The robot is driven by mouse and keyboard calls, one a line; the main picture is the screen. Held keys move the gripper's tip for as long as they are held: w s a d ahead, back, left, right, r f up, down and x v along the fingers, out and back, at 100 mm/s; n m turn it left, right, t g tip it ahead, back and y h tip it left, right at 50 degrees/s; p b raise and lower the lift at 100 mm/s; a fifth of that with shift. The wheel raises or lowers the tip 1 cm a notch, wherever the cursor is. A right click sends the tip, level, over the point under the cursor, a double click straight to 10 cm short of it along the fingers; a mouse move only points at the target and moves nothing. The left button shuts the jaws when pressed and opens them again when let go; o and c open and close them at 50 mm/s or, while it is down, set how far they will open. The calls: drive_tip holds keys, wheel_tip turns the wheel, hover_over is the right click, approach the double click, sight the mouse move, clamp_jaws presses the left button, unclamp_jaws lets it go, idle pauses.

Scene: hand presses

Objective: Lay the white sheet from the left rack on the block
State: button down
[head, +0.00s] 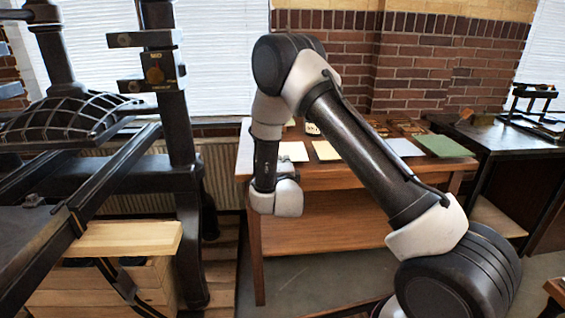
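A white sheet (293,151) lies at the left on the wooden table (345,174), just behind my wrist. A cream sheet (326,150) lies to its right, partly covered by my arm. A pale sheet (403,147) and a green sheet (444,146) lie further right. I cannot tell which support is the left rack. A pale wooden slab (122,238) sits at lower left; I cannot tell whether it is the block. My wrist hangs in front of the table's left part. My gripper's fingers do not show.
A dark iron hand press (180,150) fills the left side, with long rails (115,175) reaching forward. A dark bench (505,140) stands at the right. A brick wall (425,65) is behind the table. Some floor (330,283) in front of the table is clear.

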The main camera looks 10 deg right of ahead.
wheel_tip(320, 180, up, 3)
idle(0.3)
drive_tip(key=shift+s, duration=0.1)
drive_tip(key=s+a+r, duration=0.1)
drive_tip(key=s+r, duration=0.2)
drive_tip(key=s, duration=0.3)
drive_tip(key=shift+s, duration=0.4)
idle(0.3)
